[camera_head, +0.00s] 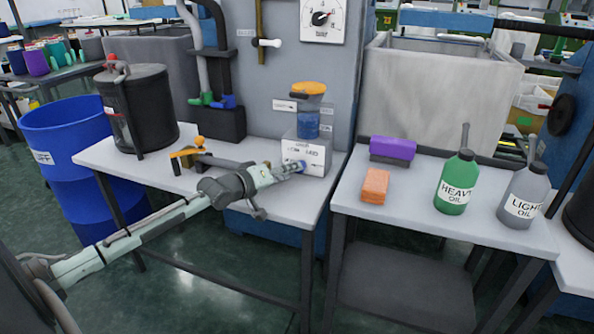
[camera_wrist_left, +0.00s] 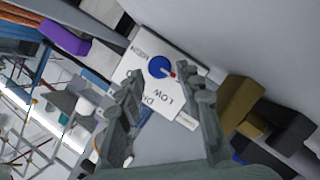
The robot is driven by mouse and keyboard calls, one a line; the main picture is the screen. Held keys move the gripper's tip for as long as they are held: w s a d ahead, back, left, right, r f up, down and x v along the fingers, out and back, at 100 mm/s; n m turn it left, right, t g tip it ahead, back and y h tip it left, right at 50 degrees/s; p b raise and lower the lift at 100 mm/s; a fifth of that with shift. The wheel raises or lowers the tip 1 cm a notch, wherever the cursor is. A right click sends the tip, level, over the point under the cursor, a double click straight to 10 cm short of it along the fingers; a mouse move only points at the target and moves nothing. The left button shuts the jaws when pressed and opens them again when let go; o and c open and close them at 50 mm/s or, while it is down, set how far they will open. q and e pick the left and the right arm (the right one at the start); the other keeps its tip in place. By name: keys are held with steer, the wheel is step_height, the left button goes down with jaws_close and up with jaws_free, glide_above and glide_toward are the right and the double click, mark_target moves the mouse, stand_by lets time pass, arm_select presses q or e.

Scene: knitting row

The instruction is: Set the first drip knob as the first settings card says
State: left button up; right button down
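The drip knob is a round blue dial (camera_wrist_left: 159,67) with a red pointer on a white box (camera_head: 316,156). In the left wrist view its pointer aims lower right, away from the word HIGH; LOW is printed below the dial. A blue oil cup (camera_head: 308,122) with an orange lid stands on the box. My left gripper (camera_head: 292,168) is at the box's front; in the wrist view its fingers (camera_wrist_left: 162,76) are apart, either side of the knob, nothing visibly between them. Contact cannot be told. Small white cards (camera_head: 284,105) hang behind; their text is unreadable. My right gripper is not in view.
An orange-topped tool (camera_head: 188,156) lies on the left table (camera_head: 120,157). The right table (camera_head: 405,215) holds an orange block (camera_head: 375,187), a purple block (camera_head: 393,149), a green heavy oil bottle (camera_head: 456,184) and a grey light oil bottle (camera_head: 522,198). A gauge (camera_head: 322,19) is above.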

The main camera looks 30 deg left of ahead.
arm_select(q)
steer(key=shift+x, duration=1.85)
steer(key=shift+c, duration=0.6)
jaws_close()
